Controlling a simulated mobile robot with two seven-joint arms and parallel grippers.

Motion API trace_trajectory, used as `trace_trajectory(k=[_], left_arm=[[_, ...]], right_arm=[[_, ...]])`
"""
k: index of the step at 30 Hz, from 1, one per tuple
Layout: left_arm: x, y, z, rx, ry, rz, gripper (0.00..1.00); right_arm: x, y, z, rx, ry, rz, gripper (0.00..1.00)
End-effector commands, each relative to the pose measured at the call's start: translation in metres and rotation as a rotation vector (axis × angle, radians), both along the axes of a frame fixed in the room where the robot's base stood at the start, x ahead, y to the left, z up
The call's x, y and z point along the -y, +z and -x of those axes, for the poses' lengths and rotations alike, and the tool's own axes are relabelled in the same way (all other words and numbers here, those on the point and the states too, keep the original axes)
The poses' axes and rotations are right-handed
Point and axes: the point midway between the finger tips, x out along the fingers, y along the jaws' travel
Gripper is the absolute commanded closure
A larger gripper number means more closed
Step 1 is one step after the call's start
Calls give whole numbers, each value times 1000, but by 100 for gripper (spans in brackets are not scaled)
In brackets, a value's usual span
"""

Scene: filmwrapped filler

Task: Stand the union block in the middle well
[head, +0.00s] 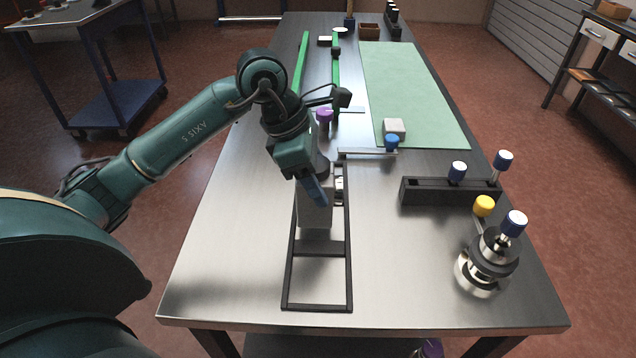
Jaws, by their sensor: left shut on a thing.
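A grey block (316,215), which I take to be the union block, is upright in the grip of my left gripper (317,188). The gripper points down with blue fingertips, and its fingers cover the block's upper part. The block is at the middle part of a long black open frame (319,307) on the steel table. I cannot tell whether its base rests in the well or hangs just above it. The near well is empty. A shiny metal piece (339,190) shows beside the block at the frame's right rail. My right gripper is not in view.
To the right stand a black holder (425,192) with blue-capped pieces and a stacked metal fixture (480,270). A blue-knobbed bar (370,153) and purple-capped piece (324,116) lie beyond the gripper. A green mat (410,85) covers the back right. The table's front left is clear.

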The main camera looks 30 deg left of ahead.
Motion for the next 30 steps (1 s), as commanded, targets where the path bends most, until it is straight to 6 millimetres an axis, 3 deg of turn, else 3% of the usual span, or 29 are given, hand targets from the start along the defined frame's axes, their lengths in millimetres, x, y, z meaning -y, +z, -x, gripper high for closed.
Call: trace_trajectory(k=[4, 16, 17, 24, 30], left_arm=[[0, -14, 0, 4, 0, 3, 97], [0, -19, -1, 5, -1, 3, 97], [0, -20, 0, 2, -1, 0, 42], [0, -19, 0, 1, -1, 1, 23], [0, -19, 0, 1, -1, 1, 22]], right_arm=[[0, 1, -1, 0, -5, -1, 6], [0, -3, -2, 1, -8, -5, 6], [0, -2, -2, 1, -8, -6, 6], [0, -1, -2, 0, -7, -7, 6], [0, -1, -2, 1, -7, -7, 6]])
